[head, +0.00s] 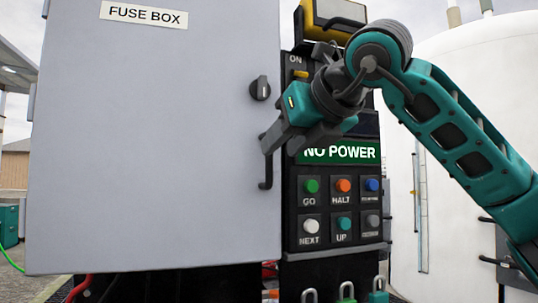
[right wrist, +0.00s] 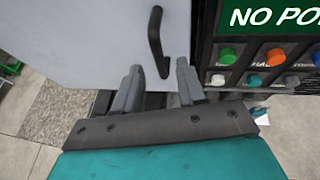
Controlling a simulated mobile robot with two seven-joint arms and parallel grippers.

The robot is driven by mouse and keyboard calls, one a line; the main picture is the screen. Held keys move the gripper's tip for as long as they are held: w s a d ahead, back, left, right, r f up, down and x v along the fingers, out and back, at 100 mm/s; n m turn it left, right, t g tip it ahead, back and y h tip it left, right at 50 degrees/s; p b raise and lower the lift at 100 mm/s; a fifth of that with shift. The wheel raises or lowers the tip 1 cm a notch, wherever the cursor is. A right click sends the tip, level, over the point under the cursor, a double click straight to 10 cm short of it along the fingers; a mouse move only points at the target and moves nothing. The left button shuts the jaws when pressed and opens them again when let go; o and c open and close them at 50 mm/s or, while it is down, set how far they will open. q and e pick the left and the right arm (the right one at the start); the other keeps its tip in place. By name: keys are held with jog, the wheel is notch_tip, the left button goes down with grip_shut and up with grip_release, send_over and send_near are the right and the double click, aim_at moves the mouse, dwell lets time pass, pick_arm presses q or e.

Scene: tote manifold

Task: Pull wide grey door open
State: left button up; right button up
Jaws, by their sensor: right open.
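The wide grey door (head: 150,150) with the FUSE BOX label fills the left half of the head view, and it looks shut. Its black bar handle (head: 266,172) is upright near the door's right edge. A black knob (head: 260,88) sits above it. My right gripper (head: 268,143) is in front of the handle and covers part of it. In the right wrist view its two fingers (right wrist: 158,82) are apart, and the handle (right wrist: 156,42) stands beyond them, its lower end between the tips in the picture. I cannot tell whether they touch. My left gripper is not in view.
A black control panel (head: 340,250) with coloured buttons and a NO POWER display (head: 345,152) stands right of the door. Padlocks (head: 347,292) hang below it. A white tank (head: 460,80) is behind my right arm. Paved floor (right wrist: 60,125) shows below the door.

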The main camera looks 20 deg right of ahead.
aim_at(269, 177)
jog(key=shift+p+x, duration=0.3)
jog(key=shift+x, duration=2.45)
jog(key=shift+a, duration=0.1)
jog(key=shift+c, duration=0.5)
grip_shut()
